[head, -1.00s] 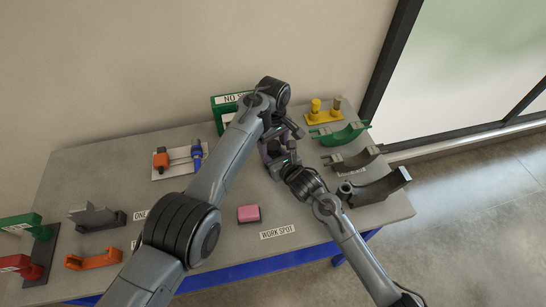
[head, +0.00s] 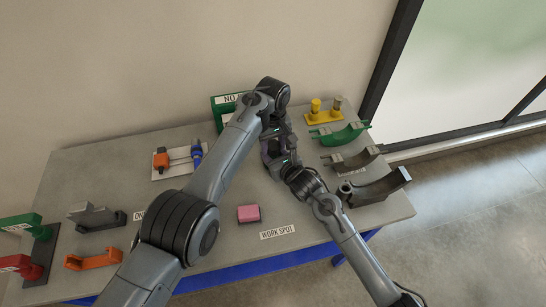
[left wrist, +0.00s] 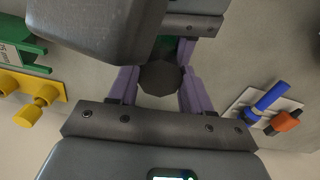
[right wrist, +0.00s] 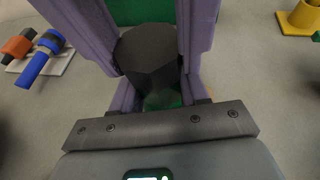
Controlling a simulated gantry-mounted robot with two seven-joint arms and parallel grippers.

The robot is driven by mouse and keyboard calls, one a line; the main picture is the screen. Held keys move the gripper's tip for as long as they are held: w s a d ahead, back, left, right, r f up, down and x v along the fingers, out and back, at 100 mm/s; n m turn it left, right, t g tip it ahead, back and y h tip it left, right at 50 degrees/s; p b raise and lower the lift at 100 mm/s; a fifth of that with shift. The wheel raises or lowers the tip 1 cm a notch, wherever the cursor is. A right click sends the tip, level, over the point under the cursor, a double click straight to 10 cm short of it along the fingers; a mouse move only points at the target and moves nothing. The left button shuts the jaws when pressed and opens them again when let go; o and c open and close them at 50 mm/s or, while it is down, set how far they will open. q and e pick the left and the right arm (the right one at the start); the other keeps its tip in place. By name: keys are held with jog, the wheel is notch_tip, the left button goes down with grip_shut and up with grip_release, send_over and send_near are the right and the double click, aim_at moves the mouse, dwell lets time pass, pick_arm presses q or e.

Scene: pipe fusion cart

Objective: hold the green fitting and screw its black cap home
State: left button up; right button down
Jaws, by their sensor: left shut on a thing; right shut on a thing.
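The black cap (left wrist: 160,78) is a dark faceted piece between purple fingers in the left wrist view. It also shows in the right wrist view (right wrist: 148,55). The green fitting (right wrist: 162,98) shows under the cap, close to my right palm; most of it is hidden. My left gripper (head: 271,148) comes from above, its fingers shut on the cap. My right gripper (head: 282,164) meets it from the front right, shut on the fitting. The cap sits at the end of the fitting; its thread and any gap are hidden.
A green frame with a sign (head: 220,102) stands just behind the grippers. A yellow stand (head: 324,117) and green (head: 343,134) and dark (head: 383,187) curved cradles lie right. A pink block (head: 248,213) lies in front. A blue-and-orange tool on a white plate (head: 172,172) lies left.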

pick_arm(q)
jog(key=o, duration=1.2)
jog(key=shift+r, duration=2.25)
jog(key=shift+c, duration=0.5)
notch_tip(320, 180, up, 4)
jog(key=n, duration=0.3)
jog(key=shift+f, duration=0.25)
